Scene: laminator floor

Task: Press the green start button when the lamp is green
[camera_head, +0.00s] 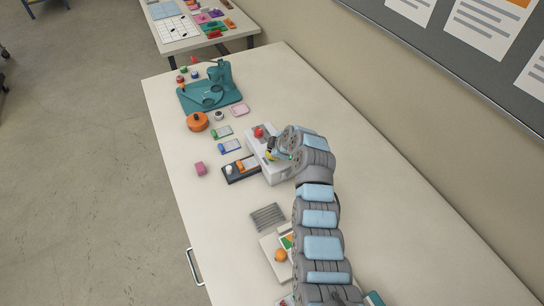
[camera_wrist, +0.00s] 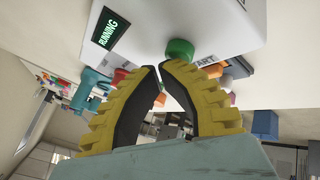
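The white laminator (camera_head: 256,144) stands on the bench, partly hidden by my arm in the head view. Its white casing also fills the top of the wrist view (camera_wrist: 200,22). The green start button (camera_wrist: 180,50) stands out from it beside a partly hidden label ending in "ART". A dark display (camera_wrist: 110,33) reads "RUNNING" in green. My gripper (camera_wrist: 161,66) has yellow ribbed fingers with dark pads. Its tips are nearly together, empty, close to the green button; contact cannot be told. I cannot make out a separate lamp.
A dark tray (camera_head: 241,170) with small items adjoins the laminator's left side. An orange pot (camera_head: 197,122) and a teal stand (camera_head: 212,92) are farther back. A grey ribbed mat (camera_head: 268,217) lies in front. The bench's right side (camera_head: 400,220) is clear, along the wall.

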